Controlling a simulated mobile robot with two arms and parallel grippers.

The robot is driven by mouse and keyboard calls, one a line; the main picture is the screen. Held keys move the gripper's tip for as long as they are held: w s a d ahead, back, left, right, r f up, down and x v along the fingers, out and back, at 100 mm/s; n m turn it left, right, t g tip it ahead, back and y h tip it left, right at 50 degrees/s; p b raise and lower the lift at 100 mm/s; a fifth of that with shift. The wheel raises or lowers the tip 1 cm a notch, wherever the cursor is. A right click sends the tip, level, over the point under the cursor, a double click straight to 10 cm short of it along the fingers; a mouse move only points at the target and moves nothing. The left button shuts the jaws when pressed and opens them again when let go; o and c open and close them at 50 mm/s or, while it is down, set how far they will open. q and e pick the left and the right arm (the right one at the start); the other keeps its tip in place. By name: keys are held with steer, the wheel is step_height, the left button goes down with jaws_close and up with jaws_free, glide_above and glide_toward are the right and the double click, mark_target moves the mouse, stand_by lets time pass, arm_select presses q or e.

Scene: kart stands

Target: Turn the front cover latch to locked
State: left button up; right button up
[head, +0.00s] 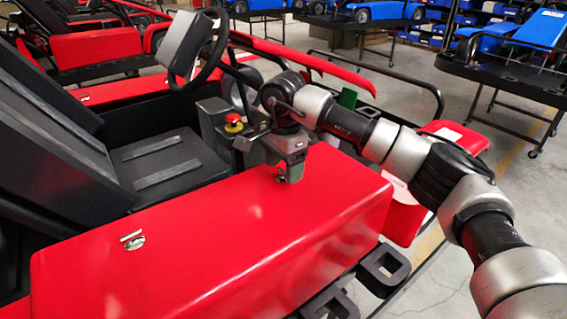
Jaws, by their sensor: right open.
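The red side cover (215,235) of the kart fills the foreground. Near its left end is a small silver latch (132,241) with a round plate and a short handle. My right gripper (291,180) is open and points down over the far right part of the cover, toward the front of the kart. A small silver piece (279,178) shows at the gripper's left edge, likely a second latch; the gripper hides most of it, so I cannot tell how its handle is turned or whether the fingers touch it. My left gripper is out of view.
The black seat (165,160) and steering wheel (207,52) lie beyond the cover. A red button (233,122) stands just left of my right gripper. Black frame brackets (384,268) stick out at the cover's near right side. Other karts on stands fill the background.

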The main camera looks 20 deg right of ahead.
steer(key=shift+f, duration=0.35)
steer(key=c, duration=0.9)
